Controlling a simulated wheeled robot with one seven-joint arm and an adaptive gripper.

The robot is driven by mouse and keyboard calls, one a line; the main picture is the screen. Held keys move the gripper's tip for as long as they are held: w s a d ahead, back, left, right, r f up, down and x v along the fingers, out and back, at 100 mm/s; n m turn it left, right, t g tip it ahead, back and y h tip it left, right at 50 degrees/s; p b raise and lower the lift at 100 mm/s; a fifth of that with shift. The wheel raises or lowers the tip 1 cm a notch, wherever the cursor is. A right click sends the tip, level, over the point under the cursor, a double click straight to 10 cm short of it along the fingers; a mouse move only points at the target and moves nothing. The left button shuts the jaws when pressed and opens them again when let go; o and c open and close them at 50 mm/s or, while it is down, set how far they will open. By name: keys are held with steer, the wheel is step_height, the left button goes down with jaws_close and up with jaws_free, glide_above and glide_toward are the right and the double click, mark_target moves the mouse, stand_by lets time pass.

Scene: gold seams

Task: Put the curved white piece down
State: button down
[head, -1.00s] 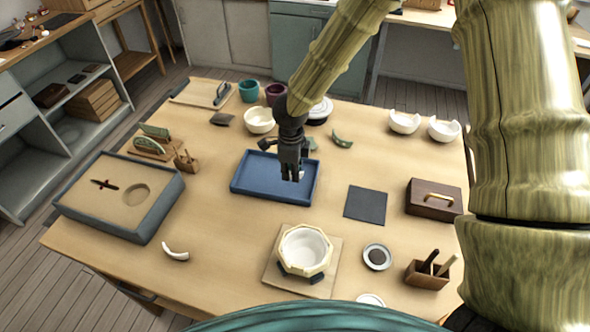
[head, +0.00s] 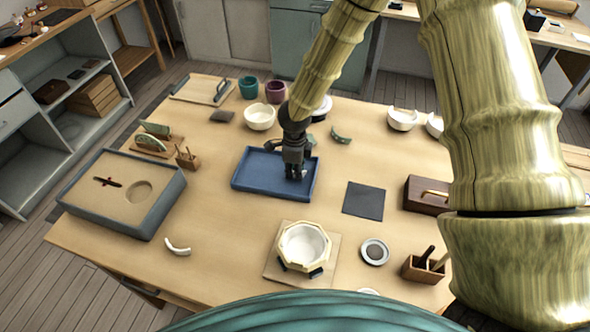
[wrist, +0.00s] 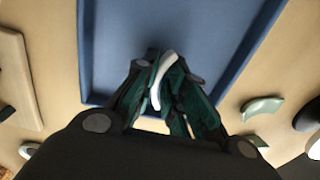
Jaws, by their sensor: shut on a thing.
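My gripper (head: 295,176) is over the blue tray (head: 248,190) in the head view, near the tray's right half. In the wrist view my gripper (wrist: 162,92) is shut on the curved white piece (wrist: 160,78), which stands out between the fingertips as a slim bent strip. The floor of the blue tray (wrist: 195,30) shows behind it. I cannot tell whether the piece touches the tray floor. In the head view the piece is mostly hidden by the fingers. Another curved white piece (head: 177,246) lies on the table at the front left.
A white bowl in an octagonal frame (head: 303,247) stands in front of the tray. A dark mat (head: 363,201) lies to its right. A sand-filled box (head: 120,195) is at the left. A green shard (head: 340,135) and a cream bowl (head: 260,116) are behind the tray.

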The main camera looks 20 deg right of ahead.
steer(key=shift+f, duration=0.1)
steer(key=c, duration=1.5)
jaws_free()
steer(key=r+b, duration=0.1)
steer(key=r, duration=0.5)
steer(key=r+b, duration=0.1)
steer(key=r, duration=0.5)
steer(key=shift+s+a+r, duration=0.1)
steer(key=shift+s+a, duration=0.05)
steer(key=shift+s, duration=0.05)
